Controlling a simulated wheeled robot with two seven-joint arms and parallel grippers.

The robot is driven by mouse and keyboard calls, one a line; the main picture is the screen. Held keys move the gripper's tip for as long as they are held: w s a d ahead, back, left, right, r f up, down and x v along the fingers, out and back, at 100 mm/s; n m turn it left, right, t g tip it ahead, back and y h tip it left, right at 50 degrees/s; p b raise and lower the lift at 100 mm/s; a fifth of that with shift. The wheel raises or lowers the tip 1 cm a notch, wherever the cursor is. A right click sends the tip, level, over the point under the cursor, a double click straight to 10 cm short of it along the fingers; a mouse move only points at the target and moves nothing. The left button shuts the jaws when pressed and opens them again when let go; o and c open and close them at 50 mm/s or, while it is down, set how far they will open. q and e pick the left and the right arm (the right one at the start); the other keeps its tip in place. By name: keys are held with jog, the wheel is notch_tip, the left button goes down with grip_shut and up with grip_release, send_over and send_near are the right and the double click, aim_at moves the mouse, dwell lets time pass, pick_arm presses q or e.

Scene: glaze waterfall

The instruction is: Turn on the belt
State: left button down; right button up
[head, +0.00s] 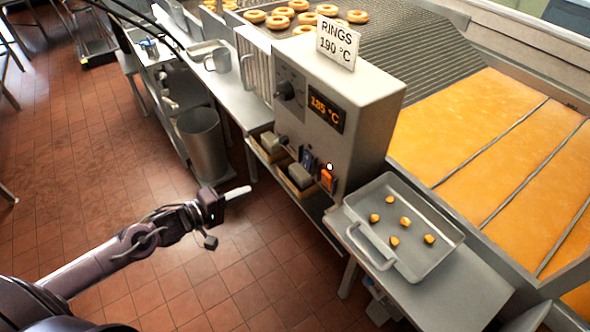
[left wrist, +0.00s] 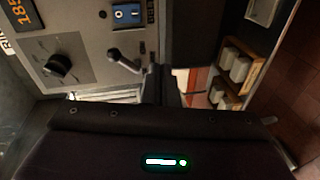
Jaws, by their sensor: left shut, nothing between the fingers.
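The grey control box (head: 355,110) carries an orange 185 °C display (head: 326,112), a black knob (head: 287,90), a small lever (head: 283,140), a blue rocker switch (head: 307,158) and an orange switch (head: 327,180). The blue rocker (left wrist: 127,14), lever (left wrist: 122,61) and knob (left wrist: 58,65) also show in the left wrist view. The switch labels are too small to read. A mesh belt (head: 425,42) bearing rings lies behind the box. My left gripper (head: 240,192) is shut and empty, left of the box's front and apart from it. My right gripper is not in view.
A metal tray (head: 440,214) with several small pieces sits right of the box, beside the vat of orange oil (head: 480,130). Below the panel is a shelf with small blocks (head: 300,176). A grey bin (head: 204,142) stands left. The tiled floor (head: 120,180) is open around my left arm.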

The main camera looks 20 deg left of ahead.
pick_arm(q)
jog(key=shift+h, duration=0.7)
jog(key=r, duration=0.1)
jog(key=d+r, duration=0.2)
jog(key=shift+s+d+r, duration=0.1)
jog(key=shift+s+d, duration=0.1)
jog(key=shift+s, duration=0.05)
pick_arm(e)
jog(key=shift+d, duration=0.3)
pick_arm(q)
jog(key=shift+w, duration=0.1)
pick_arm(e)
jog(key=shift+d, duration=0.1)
pick_arm(q)
jog(key=p, duration=0.2)
send_near(305, 166)
jog(key=x, duration=0.6)
jog(key=shift+w+d, duration=0.1)
jog(key=shift+w, duration=0.2)
jog(key=shift+w+d, duration=0.1)
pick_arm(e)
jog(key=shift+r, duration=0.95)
